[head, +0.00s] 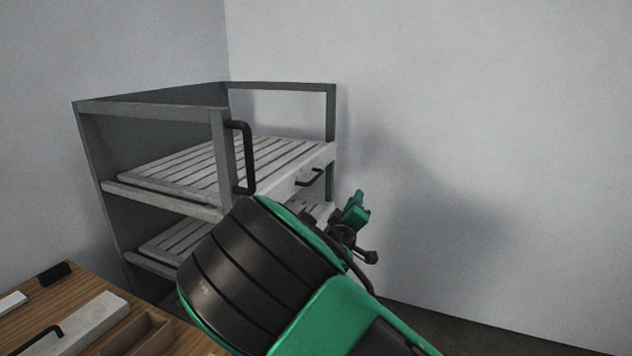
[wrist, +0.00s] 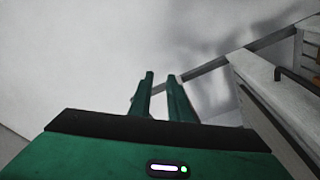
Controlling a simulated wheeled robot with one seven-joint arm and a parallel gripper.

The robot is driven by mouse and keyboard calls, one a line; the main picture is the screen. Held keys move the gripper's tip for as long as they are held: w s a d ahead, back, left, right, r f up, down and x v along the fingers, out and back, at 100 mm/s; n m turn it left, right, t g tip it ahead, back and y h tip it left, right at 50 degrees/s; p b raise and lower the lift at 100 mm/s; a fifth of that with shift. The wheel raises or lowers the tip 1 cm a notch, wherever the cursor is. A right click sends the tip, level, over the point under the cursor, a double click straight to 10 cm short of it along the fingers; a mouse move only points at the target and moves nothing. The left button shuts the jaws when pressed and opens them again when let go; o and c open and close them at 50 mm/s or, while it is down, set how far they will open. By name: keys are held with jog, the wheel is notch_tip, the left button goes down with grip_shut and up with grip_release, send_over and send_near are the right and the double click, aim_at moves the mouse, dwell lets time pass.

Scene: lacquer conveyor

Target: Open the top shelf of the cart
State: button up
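The grey cart (head: 220,116) stands against the back wall, with pale slatted shelves. Its top shelf (head: 160,200) has a dark bar handle (head: 312,178) on its right-hand face. In the wrist view a pale panel (wrist: 252,75) with a dark handle (wrist: 297,80) shows at the right, apart from my fingers. My gripper (head: 356,208) is in the air just right of the cart, below and right of the shelf handle. In the wrist view my gripper (wrist: 160,77) has a gap between its two green fingers, with nothing in it. My arm hides part of the lower shelf.
A second slatted shelf (head: 165,243) sits below. A vertical dark handle (head: 250,158) is fixed to the cart's front post. A wooden table (head: 40,297) with a pale box (head: 92,318) and other items is at the lower left. The right side before the wall looks clear.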

aim_at(316, 178)
jog(key=s+a+r+n+t+y, duration=0.15)
jog(key=a+n+y, duration=0.3)
jog(key=a, duration=0.65)
jog(key=shift+m+t, duration=0.35)
jog(key=x, duration=1)
jog(key=shift+a+f, duration=0.1)
jog(key=shift+a, duration=0.05)
grip_shut()
